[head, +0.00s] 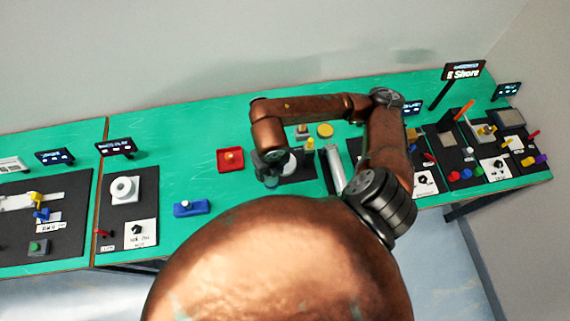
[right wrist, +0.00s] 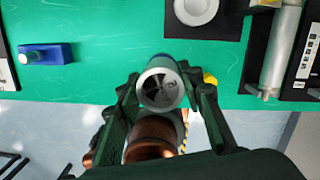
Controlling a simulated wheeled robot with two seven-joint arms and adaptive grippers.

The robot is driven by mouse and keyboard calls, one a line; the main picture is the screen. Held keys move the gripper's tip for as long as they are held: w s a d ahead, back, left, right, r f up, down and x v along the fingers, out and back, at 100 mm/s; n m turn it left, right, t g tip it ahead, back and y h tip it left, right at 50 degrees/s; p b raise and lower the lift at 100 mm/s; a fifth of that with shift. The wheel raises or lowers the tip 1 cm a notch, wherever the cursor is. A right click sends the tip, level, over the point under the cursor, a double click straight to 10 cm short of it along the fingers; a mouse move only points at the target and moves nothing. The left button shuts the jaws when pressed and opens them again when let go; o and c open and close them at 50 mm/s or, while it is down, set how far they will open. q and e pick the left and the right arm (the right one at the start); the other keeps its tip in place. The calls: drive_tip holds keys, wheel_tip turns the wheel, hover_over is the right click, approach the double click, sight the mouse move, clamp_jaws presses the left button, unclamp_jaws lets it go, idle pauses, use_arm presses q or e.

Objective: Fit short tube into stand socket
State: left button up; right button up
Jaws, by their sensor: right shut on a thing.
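My right gripper (head: 268,172) hangs over the green table, left of a dark mat. In the right wrist view its two dark fingers (right wrist: 162,92) are shut on a short grey metal tube (right wrist: 160,88), one on each side. The tube's round open end faces the camera, and a bit of blue shows at its far edge. A blue block (head: 190,207) with a pale round piece lies on the table to the left, apart from the gripper; it also shows in the right wrist view (right wrist: 58,54). I cannot tell which fixture is the stand socket. My left gripper is out of view.
A white round disc (right wrist: 196,8) on a dark mat is beyond the gripper. A long grey cylinder (head: 335,170) lies to the right. A red tray (head: 222,168) sits left of the gripper. The table's front edge is close. Green surface is free around the blue block.

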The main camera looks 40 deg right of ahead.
drive_tip(key=shift+r+m, duration=0.1)
drive_tip(key=shift+m, duration=0.3)
drive_tip(key=shift+d, duration=0.35)
drive_tip(key=w+d+f+p, duration=0.5)
drive_tip(key=w+d+f, duration=0.2)
drive_tip(key=d+f, duration=0.4)
wheel_tip(320, 180, down, 2)
drive_tip(key=shift+d+f, duration=0.1)
drive_tip(key=shift+d, duration=0.05)
drive_tip(key=shift+w, duration=0.15)
